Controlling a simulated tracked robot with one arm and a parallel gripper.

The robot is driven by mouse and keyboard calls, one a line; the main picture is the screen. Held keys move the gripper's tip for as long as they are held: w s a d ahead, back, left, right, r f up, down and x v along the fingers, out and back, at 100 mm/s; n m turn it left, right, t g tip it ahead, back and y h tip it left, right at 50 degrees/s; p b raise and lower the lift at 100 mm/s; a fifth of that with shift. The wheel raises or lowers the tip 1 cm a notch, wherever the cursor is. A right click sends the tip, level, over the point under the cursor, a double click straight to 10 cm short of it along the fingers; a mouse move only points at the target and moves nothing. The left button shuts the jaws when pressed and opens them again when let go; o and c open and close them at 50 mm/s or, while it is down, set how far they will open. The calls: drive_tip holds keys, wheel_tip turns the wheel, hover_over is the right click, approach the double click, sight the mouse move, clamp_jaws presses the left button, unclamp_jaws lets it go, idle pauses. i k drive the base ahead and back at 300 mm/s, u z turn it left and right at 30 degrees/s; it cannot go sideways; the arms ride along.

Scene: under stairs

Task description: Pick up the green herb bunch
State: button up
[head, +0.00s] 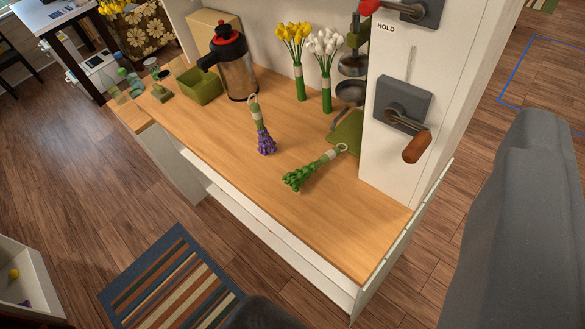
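The green herb bunch (313,169) lies on the wooden counter (330,225), toward its near right part. Its leafy end points to the lower left and its tied stem end, with a small loop, points to the upper right. My gripper shows only in part: a large dark grey finger-like piece (520,220) fills the right edge, and a dark rounded piece shows at the bottom middle. Both are well apart from the herb bunch. The fingertips are not clearly seen, and nothing is seen held.
A purple lavender bunch (262,130) lies left of the herbs. Yellow (295,60) and white flower bunches (326,70), a steel flask (233,65) and a green bin (199,85) stand behind. A white panel with a lever (405,118) rises at the right. The counter's front is clear.

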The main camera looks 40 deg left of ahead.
sight(299, 174)
drive_tip(key=u, duration=2.6)
drive_tip(key=i, duration=0.75)
drive_tip(key=z, duration=1.75)
